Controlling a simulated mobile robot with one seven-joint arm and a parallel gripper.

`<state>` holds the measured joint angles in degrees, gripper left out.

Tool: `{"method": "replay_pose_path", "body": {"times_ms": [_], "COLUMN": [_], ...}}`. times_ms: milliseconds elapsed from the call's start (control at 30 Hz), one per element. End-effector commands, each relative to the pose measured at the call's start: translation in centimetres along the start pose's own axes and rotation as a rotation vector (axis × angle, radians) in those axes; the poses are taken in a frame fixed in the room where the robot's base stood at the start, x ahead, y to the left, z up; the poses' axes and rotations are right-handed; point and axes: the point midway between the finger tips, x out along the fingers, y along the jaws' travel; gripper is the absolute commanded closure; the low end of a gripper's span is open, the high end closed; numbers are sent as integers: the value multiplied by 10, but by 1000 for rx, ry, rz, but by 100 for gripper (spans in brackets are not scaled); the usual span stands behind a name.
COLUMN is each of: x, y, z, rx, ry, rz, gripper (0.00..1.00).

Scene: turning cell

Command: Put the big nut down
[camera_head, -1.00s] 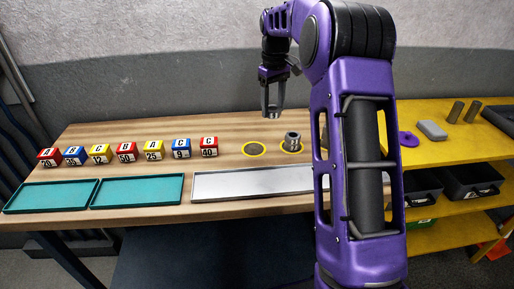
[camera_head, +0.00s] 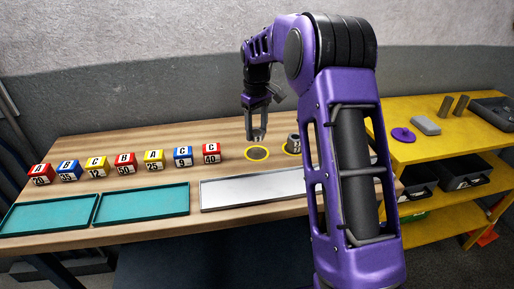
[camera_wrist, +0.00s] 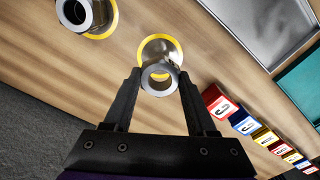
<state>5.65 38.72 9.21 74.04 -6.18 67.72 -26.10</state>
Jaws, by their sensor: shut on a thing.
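My gripper (camera_head: 258,132) is shut on the big nut (camera_wrist: 147,78), a grey metal ring with a round bore. In the head view the nut (camera_head: 258,136) shows small between the fingertips, above the table. Just below and in front of it is a yellow-ringed round mark (camera_head: 257,154) with a dark centre. In the wrist view the nut covers part of this yellow ring (camera_wrist: 177,45). The gap between nut and table is hard to judge.
A metal sleeve (camera_head: 293,142) stands on a second yellow-ringed mark to the right, partly behind my arm. Lettered cubes (camera_head: 153,157) stand in a row at left. Two teal trays (camera_head: 142,203) and a metal tray (camera_head: 255,189) lie in front. A yellow shelf (camera_head: 425,153) is at right.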

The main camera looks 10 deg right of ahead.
Motion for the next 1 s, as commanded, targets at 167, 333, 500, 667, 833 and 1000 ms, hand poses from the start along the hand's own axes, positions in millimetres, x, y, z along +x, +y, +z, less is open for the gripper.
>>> {"method": "replay_pose_path", "body": {"times_ms": [167,333,500,667,833,1000], "x": [14,40,58,57,61,61], "y": [0,0,0,0,0,0], "z": [0,1,0,0,0,0], "rx": [0,0,0,0,0,0], "ry": [0,-2,1,2,2,1], "rz": [0,-1,1,1,1,0], "gripper": [100,100,100,100,100,18]}}
